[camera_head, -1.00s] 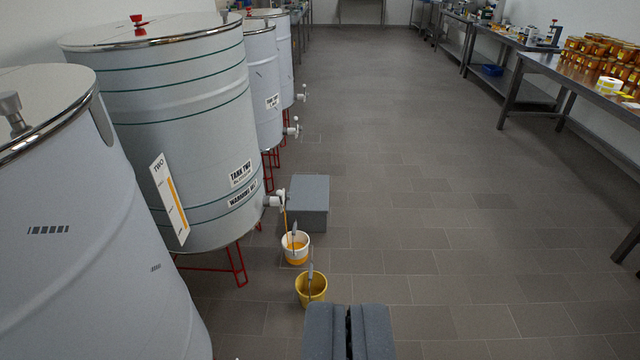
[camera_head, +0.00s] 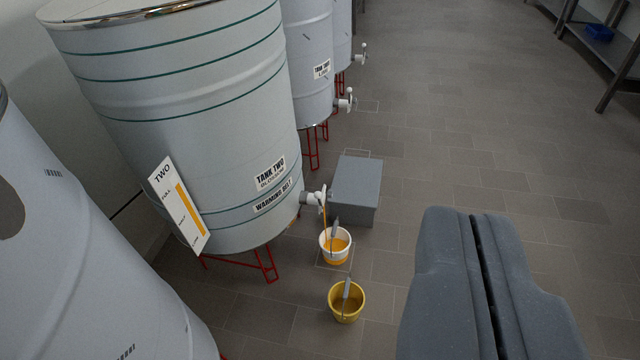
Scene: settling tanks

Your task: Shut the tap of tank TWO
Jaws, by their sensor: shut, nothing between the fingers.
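Tank TWO (camera_head: 200,110) is a large pale cylinder with green bands, a TANK TWO label and a gauge card (camera_head: 180,205) marked TWO. Its white tap (camera_head: 315,198) sticks out low on the right side. A thin orange stream runs from the tap into a white bucket (camera_head: 335,257) on the floor below, which holds orange liquid. My gripper (camera_head: 475,225) is at the lower right, its two grey fingers shut with only a dark seam between them. It is empty and well apart from the tap, to its right and nearer the camera.
A yellow bucket (camera_head: 346,302) stands in front of the white one. A grey box (camera_head: 356,190) stands on the floor just right of the tap. More tanks with taps (camera_head: 345,100) stand behind. Another tank (camera_head: 80,260) is close at left. The floor (camera_head: 480,130) at right is open.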

